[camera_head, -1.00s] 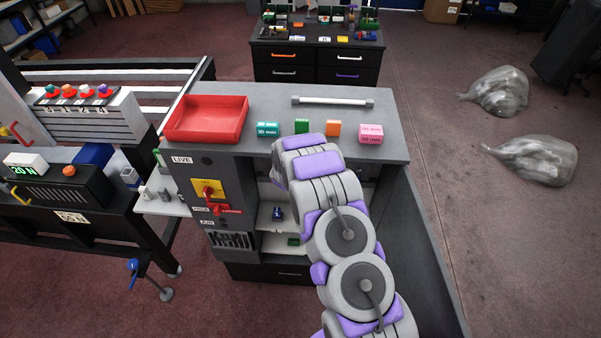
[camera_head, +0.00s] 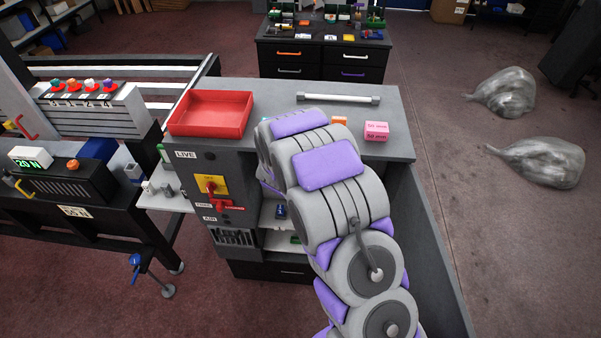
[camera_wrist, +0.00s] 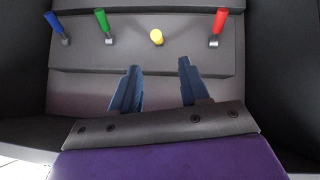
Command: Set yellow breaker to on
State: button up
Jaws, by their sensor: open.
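The yellow breaker (camera_wrist: 156,37) shows in the wrist view as a short yellow handle seen nearly end-on, on a dark grey panel (camera_wrist: 85,88). To its left are a green lever (camera_wrist: 102,20) and a blue lever (camera_wrist: 54,22); to its right is a red lever (camera_wrist: 220,20). These three lean upward in the picture. My gripper (camera_wrist: 158,66) is open and empty, its two dark blue fingers pointing toward the panel just below the yellow handle, apart from it in the picture. In the head view my arm hides the gripper and the breakers.
The cabinet (camera_head: 395,100) carries a red tray (camera_head: 210,114), a white bar (camera_head: 338,99) and a pink block (camera_head: 377,131) on top. A red rotary switch (camera_head: 213,188) is on its front. Dark walls flank the breaker panel in the wrist view.

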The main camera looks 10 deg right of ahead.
jog(key=shift+v, duration=1.8)
